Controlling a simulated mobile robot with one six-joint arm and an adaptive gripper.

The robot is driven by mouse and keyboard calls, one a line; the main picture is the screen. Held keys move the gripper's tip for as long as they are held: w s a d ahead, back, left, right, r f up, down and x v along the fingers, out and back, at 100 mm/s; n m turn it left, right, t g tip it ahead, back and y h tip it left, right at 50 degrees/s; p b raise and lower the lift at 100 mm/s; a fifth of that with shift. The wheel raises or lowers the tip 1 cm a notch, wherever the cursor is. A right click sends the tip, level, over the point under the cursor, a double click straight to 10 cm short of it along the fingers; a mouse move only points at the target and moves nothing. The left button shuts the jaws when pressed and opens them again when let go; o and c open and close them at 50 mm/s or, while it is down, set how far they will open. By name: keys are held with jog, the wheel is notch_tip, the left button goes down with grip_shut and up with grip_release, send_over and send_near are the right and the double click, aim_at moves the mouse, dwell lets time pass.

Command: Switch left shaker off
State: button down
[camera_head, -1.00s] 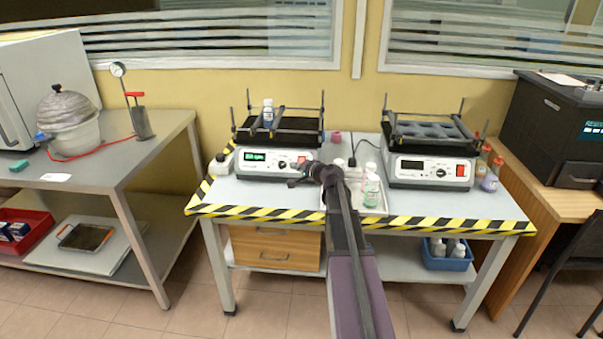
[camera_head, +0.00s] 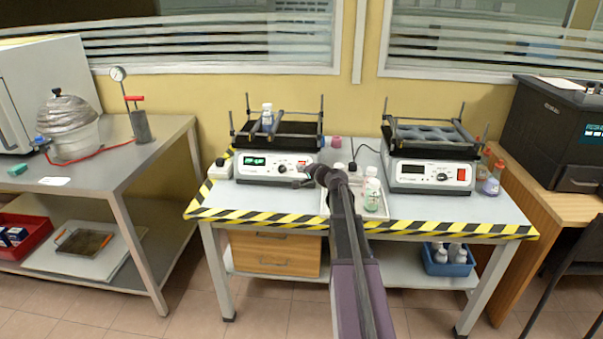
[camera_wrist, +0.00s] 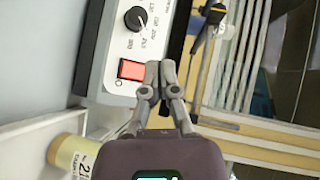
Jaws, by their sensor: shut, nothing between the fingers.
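The left shaker (camera_head: 262,178) stands on the bench with its display lit green. My gripper (camera_head: 297,184) is in front of the right part of this panel. In the wrist view my gripper (camera_wrist: 160,66) is shut and empty, its tips right beside the red switch. I cannot tell whether they touch it. The right shaker (camera_head: 430,178) has a dark display.
A white tray (camera_head: 383,215) with bottles stands between the shakers, close to my arm. Loose bottles (camera_head: 492,178) stand right of the right shaker. A small white bottle (camera_head: 222,168) is at the bench's left. Striped tape marks the bench's front edge (camera_head: 225,216).

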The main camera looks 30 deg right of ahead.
jog(key=w+d+f+b, duration=0.3)
jog(key=w+f, duration=0.1)
jog(key=w, duration=0.1)
jog(key=shift+d+b, duration=0.15)
jog(key=shift+b, duration=0.25)
jog(key=shift+f, duration=0.15)
dwell(1.4)
jog(key=shift+w+d+f, duration=0.2)
jog(key=shift+w, duration=0.05)
jog(key=shift+w+d+f+b, duration=0.15)
jog(key=shift+w+b, duration=0.05)
jog(key=shift+b, duration=0.2)
dwell(0.7)
jog(key=shift+s, duration=0.1)
dwell(0.4)
jog(key=shift+s+a+r+p, duration=0.35)
jog(key=shift+s+r+p, duration=0.05)
jog(key=shift+r, duration=0.05)
dwell(0.3)
jog(key=shift+s+a+r+p, duration=0.6)
jog(key=shift+s+r+p, duration=0.15)
jog(key=shift+s, duration=0.1)
jog(key=shift+s+a+r+p, duration=0.55)
jog(key=shift+s+r+p, duration=0.15)
jog(key=shift+s, duration=0.15)
